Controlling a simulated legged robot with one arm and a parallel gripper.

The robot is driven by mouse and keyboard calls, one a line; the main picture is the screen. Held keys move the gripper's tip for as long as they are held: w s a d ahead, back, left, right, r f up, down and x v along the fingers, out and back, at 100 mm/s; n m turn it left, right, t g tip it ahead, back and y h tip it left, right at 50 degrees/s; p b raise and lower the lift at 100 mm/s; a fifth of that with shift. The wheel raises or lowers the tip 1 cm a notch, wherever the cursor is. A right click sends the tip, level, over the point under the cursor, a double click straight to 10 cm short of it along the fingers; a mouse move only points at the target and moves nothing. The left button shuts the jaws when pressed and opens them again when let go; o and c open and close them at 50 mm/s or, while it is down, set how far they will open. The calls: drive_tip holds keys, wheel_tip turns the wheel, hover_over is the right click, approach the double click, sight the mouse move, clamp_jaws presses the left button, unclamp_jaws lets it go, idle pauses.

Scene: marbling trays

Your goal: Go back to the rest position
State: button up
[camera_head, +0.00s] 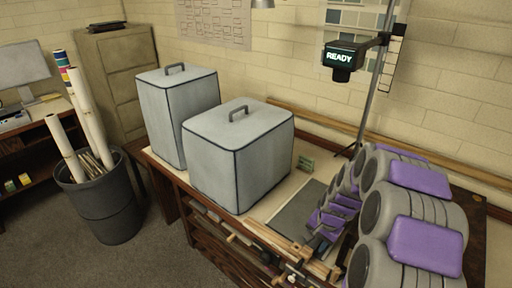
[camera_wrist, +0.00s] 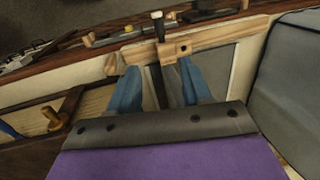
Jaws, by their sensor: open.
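My gripper (camera_wrist: 157,78) shows in the wrist view with its two blue fingers apart. Behind and between them is a wooden bar (camera_wrist: 215,36) with a dark upright piece (camera_wrist: 157,50). I cannot tell whether the fingers touch either. In the head view my gripper (camera_head: 318,246) is at the front edge of the workbench (camera_head: 266,208), low beside the dark mat. My purple and grey arm covers the right of that view and hides part of the bench.
Two grey lidded boxes, one tall (camera_head: 168,118) and one wide (camera_head: 265,165), stand left of my arm. A dark mat (camera_head: 292,217) lies beside the wide box. A screen reading READY (camera_head: 341,58) hangs above on a stand. A bin of rolls (camera_head: 105,205) is on the floor.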

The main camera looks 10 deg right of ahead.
drive_tip(key=s+a+r+n+g, duration=0.2)
drive_tip(key=s+a+r+n, duration=0.4)
drive_tip(key=s+a+r, duration=0.7)
drive_tip(key=s+a+r+n, duration=0.1)
drive_tip(key=s+a+n, duration=0.1)
drive_tip(key=s, duration=0.6)
drive_tip(key=s+a+r+n+g+h+b, duration=0.1)
drive_tip(key=s+a+r+n, duration=0.1)
drive_tip(key=s, duration=0.6)
drive_tip(key=shift+s+a+n+g, duration=0.3)
drive_tip(key=shift+s+a+n, duration=0.1)
drive_tip(key=shift+a, duration=0.15)
drive_tip(key=shift+c, duration=0.6)
drive_tip(key=shift+d, duration=0.1)
